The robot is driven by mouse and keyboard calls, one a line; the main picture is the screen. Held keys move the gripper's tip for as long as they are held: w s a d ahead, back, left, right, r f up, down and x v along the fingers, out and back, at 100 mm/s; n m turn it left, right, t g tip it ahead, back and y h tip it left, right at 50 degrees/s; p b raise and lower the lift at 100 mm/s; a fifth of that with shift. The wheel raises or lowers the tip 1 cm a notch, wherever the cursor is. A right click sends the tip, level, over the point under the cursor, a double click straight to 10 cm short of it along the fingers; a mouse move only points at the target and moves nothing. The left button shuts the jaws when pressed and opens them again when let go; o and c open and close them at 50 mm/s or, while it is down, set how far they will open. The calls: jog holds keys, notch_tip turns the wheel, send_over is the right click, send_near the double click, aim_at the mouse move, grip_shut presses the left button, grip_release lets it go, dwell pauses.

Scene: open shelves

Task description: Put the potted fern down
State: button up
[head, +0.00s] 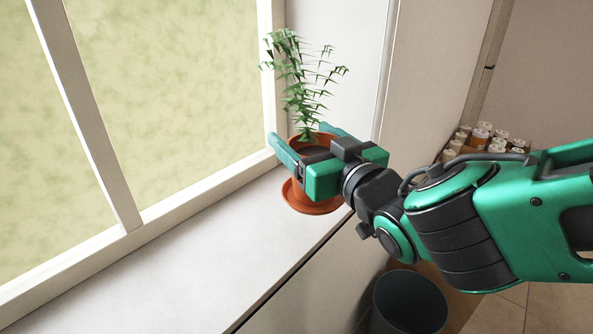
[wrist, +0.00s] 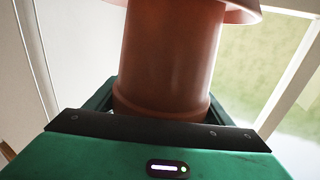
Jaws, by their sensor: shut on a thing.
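The potted fern (head: 304,85) has thin green fronds and stands upright in a terracotta pot with a wide saucer (head: 312,206). It is at the far end of the white window sill (head: 195,255), close to the sill's front edge. My gripper (head: 301,138) is shut on the pot, with one finger on each side. In the wrist view the brown pot (wrist: 170,60) fills the space between the fingers, with the saucer at the top of the picture. I cannot tell whether the saucer touches the sill. The gripper hides part of the pot.
The window frame (head: 88,115) runs along the left, and a white side wall (head: 338,40) is behind the fern. A dark bin (head: 408,303) stands below the sill. Several small jars (head: 485,135) are at the right. The near sill is clear.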

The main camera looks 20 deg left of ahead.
jog(key=w+a+f, duration=0.5)
jog(key=w+f, duration=0.2)
jog(key=f, duration=0.2)
jog(key=shift+w+f, duration=0.15)
jog(key=shift+w, duration=0.1)
jog(key=shift+a+f, duration=0.1)
jog(key=o, duration=1.6)
